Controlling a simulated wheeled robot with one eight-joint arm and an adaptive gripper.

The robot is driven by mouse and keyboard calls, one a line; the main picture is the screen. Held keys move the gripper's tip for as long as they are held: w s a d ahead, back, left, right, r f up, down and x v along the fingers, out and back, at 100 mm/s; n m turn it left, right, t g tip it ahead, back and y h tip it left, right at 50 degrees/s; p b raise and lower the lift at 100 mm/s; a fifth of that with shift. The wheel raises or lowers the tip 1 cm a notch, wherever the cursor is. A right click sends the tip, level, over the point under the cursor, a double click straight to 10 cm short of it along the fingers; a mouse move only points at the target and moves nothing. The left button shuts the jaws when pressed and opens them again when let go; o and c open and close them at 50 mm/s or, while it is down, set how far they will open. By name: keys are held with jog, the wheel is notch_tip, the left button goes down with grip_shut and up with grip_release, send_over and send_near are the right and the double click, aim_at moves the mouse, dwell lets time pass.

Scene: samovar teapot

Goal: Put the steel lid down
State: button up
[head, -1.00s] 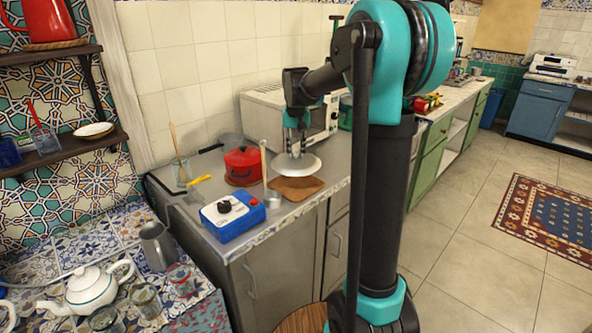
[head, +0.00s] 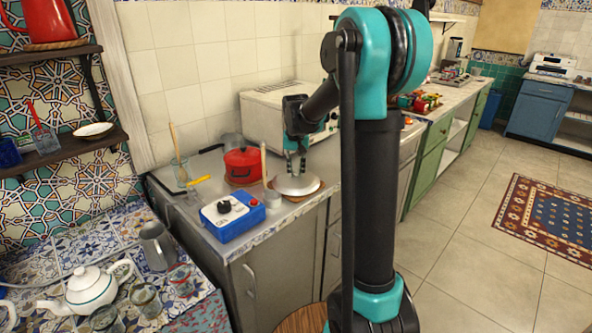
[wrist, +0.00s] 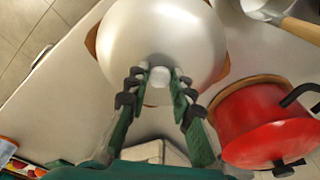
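The steel lid (head: 297,186) is a shallow, shiny disc with a small pale knob. It lies level over the round-edged wooden board (head: 320,184) on the counter, and looks to be resting on it or very close above it. In the wrist view the lid (wrist: 160,35) covers most of the board (wrist: 91,40), whose brown edge shows at both sides. My gripper (head: 297,175) points down at the lid's middle. In the wrist view my gripper's fingertips (wrist: 159,80) stand on both sides of the knob, close against it.
A red pot (head: 243,165) stands left of the lid, and a small metal pan (head: 273,198) is close by. A blue control box (head: 232,217) sits at the counter's front. A white oven (head: 272,110) stands behind. Bare counter (head: 300,208) shows in front of the board.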

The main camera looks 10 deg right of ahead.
aim_at(296, 180)
jog(key=o, duration=0.4)
jog(key=shift+o, duration=0.2)
jog(key=shift+r, duration=0.1)
notch_tip(296, 180, up, 12)
jog(key=s, duration=0.2)
jog(key=s+d+f+n+t, duration=0.1)
jog(key=s+d+f, duration=0.1)
jog(key=s+f, duration=0.8)
jog(key=s+d+f+t, duration=0.1)
jog(key=s+d+f, duration=0.1)
jog(key=s+f, duration=0.9)
jog(key=s, duration=0.7)
jog(key=shift+f+n, duration=0.25)
jog(key=shift+n, duration=0.15)
jog(key=shift+s, duration=0.1)
